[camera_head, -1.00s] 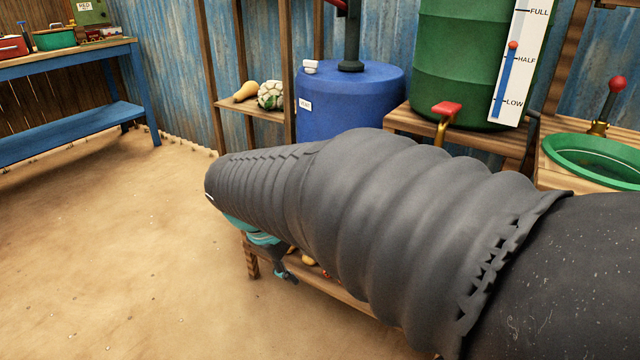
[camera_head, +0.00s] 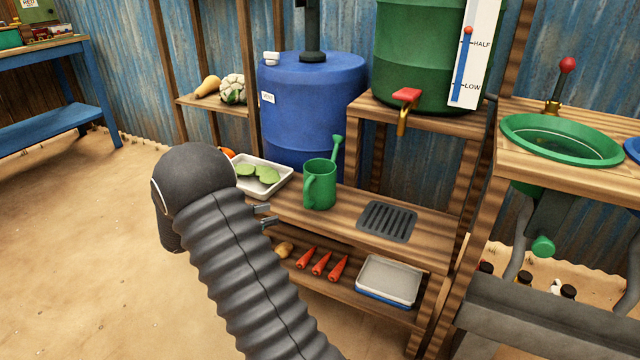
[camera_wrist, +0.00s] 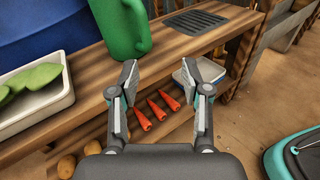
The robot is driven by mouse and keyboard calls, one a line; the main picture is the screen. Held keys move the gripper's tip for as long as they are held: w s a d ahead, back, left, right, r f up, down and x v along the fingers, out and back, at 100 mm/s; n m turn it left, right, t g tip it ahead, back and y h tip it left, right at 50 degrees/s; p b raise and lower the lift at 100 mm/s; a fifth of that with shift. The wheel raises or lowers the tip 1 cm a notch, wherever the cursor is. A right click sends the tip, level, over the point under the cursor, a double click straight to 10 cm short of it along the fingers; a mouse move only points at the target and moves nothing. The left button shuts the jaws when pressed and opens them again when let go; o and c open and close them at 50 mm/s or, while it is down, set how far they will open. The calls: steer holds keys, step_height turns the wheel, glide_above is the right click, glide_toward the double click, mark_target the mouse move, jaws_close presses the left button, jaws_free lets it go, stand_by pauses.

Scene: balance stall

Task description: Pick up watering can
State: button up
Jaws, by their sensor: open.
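The green watering can (camera_head: 319,186) stands upright on the wooden bench, its handle towards me and its spout pointing up to the right. It also shows in the wrist view (camera_wrist: 124,26), cut off by the top edge. My gripper (camera_wrist: 167,80) is open and empty, with its two fingers spread in front of the bench edge. The can is beyond the fingers and apart from them. In the head view my gripper (camera_head: 264,215) is mostly hidden behind my arm, with only the fingertips showing left of the can.
A white tray with green leaves (camera_head: 286,181) is left of the can, and a dark drain grate (camera_head: 388,222) is right of it. Carrots (camera_head: 320,264) and a pale tray (camera_head: 388,281) lie on the lower shelf. A red-handled tap (camera_head: 405,98) juts out above the bench.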

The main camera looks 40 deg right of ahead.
mark_target(307, 202)
steer(key=shift+n+t+h, duration=0.3)
steer(key=shift+n+h, duration=0.4)
steer(key=shift+d+f+p, duration=0.2)
steer(key=shift+d+f, duration=0.1)
steer(key=shift+d, duration=2)
steer(key=shift+d+f+p, duration=0.15)
steer(key=shift+d+f, duration=0.2)
steer(key=shift+d, duration=2)
steer(key=shift+d+f+p, duration=0.2)
steer(key=shift+d+f, duration=0.1)
steer(key=shift+d, duration=2)
jaws_close()
